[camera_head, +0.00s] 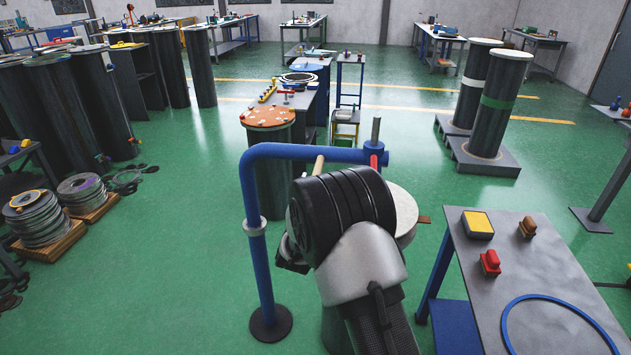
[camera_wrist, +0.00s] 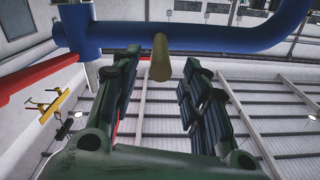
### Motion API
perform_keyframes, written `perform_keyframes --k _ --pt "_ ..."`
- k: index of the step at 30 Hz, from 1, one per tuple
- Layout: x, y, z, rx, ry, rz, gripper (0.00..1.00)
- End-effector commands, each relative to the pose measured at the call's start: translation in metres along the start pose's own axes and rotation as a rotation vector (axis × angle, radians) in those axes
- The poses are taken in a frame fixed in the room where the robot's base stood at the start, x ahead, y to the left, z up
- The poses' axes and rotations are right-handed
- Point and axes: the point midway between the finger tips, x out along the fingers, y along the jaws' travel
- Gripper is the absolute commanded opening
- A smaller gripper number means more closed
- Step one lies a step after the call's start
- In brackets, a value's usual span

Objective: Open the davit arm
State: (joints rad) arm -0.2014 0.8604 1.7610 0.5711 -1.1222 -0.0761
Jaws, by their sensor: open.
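The blue davit arm (camera_head: 290,151) is a bent pipe. Its upright post (camera_head: 260,265) stands on a round dark base, and its horizontal part runs right to a blue hub with a grey upright rod (camera_head: 376,131) and a red bar (camera_head: 373,160). A tan handle (camera_head: 318,165) sticks out from the pipe. In the wrist view the blue pipe (camera_wrist: 200,38) crosses the top, and the handle (camera_wrist: 160,58) hangs between the fingertips of my gripper (camera_wrist: 160,78) with gaps on both sides. My gripper is open and empty. In the head view my wrist mostly hides it.
A round pale flange (camera_head: 403,212) shows behind my wrist. A grey table (camera_head: 520,255) with yellow, red and brown items and a blue ring stands close on the right. An orange-topped cylinder (camera_head: 267,117) stands behind the post. Green floor (camera_head: 190,270) is clear on the left.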

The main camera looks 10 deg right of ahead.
Motion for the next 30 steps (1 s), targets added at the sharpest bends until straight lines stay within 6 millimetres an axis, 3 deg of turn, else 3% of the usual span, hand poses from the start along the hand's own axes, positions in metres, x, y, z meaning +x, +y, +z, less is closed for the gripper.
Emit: perform_keyframes --k 3,9,20,30 --pt "0.023 0.001 0.001 0.001 0.002 0.001 0.41" --pt "0.044 0.000 0.001 0.001 0.000 0.000 0.41" --pt "0.050 0.000 0.000 0.000 -0.001 -0.001 0.41" --pt "0.049 0.000 0.000 0.000 -0.001 -0.001 0.19"
